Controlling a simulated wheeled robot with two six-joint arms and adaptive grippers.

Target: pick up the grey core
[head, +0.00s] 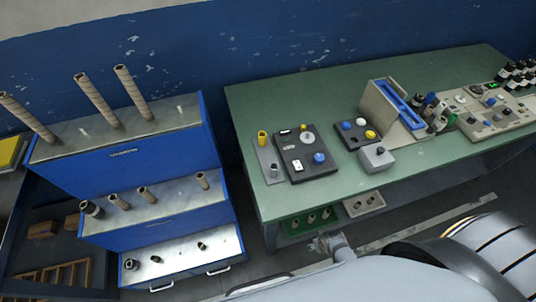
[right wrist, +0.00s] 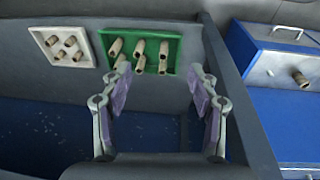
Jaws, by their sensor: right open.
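A small grey cylinder (head: 273,171), which looks like the grey core, stands on a grey plate (head: 267,158) at the left end of the green table. A yellow cylinder (head: 262,138) stands on the same plate. My right gripper (head: 322,243) is below the table's front edge, apart from the grey core. In the right wrist view my right gripper (right wrist: 160,82) is open, with nothing between its fingers. It points toward a green tray (right wrist: 176,48) of tan cores. The grey core does not show there. My left gripper is not in view.
The green tray and a white tray (head: 364,205) sit below the tabletop (head: 300,95). A dark control box (head: 306,155) stands right of the grey plate. A blue stepped cabinet (head: 130,160) with tan tubes stands at left. Machines crowd the table's right side; its back left is clear.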

